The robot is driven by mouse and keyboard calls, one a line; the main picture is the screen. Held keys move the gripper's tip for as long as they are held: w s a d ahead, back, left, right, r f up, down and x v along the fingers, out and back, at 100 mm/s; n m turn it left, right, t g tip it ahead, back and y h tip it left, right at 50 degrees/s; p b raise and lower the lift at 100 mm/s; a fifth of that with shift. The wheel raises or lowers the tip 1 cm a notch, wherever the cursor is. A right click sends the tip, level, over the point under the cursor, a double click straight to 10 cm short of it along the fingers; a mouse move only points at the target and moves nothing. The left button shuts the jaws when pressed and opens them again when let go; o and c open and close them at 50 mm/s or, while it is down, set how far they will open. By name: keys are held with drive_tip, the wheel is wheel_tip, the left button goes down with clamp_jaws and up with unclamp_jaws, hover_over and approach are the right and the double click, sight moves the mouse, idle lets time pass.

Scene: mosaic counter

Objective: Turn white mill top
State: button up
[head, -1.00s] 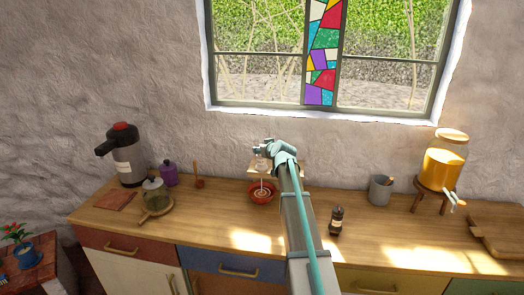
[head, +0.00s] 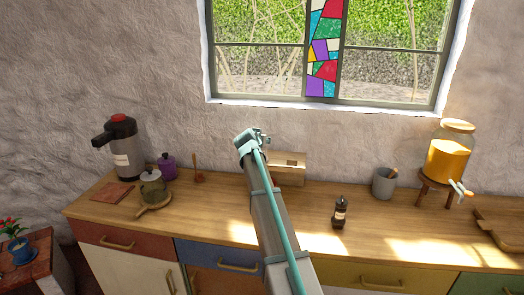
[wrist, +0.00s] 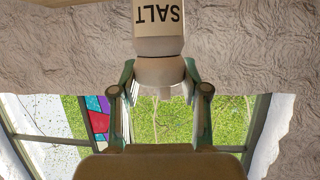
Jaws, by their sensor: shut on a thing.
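The white mill (wrist: 158,22) shows at the top of the wrist view, with its SALT label upside down. Its rounded pale top (wrist: 160,71) sits between the two fingers of my gripper (wrist: 160,75), which are shut on it. In the head view my gripper (head: 254,137) is raised above the back of the counter, in front of the wall. The mill cannot be made out there; my gripper and arm hide it.
A wooden box (head: 289,177) with an opening in its top stands right of my arm. A dark mill (head: 340,213), grey cup (head: 383,184) and orange drink jar (head: 449,160) are further right. A flask (head: 124,155), glass pot (head: 152,189) and purple jar (head: 167,167) stand left.

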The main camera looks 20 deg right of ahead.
drive_tip(key=m+g+b, duration=0.1)
drive_tip(key=b, duration=0.1)
drive_tip(key=m+h+b, duration=0.1)
drive_tip(key=b, duration=0.1)
drive_tip(key=m+g+h+b, duration=0.1)
drive_tip(key=b, duration=0.1)
drive_tip(key=shift+w+a+f+g, duration=0.1)
drive_tip(key=shift+w+f+g, duration=0.2)
drive_tip(key=shift+f, duration=0.1)
drive_tip(key=m+g+h+b, duration=0.2)
drive_tip(key=b, duration=0.2)
drive_tip(key=shift+r+m+g, duration=0.1)
drive_tip(key=shift+m+g, duration=0.2)
drive_tip(key=m+g+h+b, duration=0.1)
drive_tip(key=m+g+b, duration=0.1)
drive_tip(key=m+g, duration=0.1)
drive_tip(key=shift+r+g+b, duration=0.15)
drive_tip(key=shift+g+b, duration=0.2)
drive_tip(key=shift+g, duration=0.15)
drive_tip(key=shift+s+m+g+b, duration=0.1)
drive_tip(key=shift+m+g+b, duration=0.55)
drive_tip(key=shift+m+g, duration=0.95)
drive_tip(key=shift+s, duration=0.1)
drive_tip(key=o, duration=1.2)
drive_tip(key=shift+r, duration=0.1)
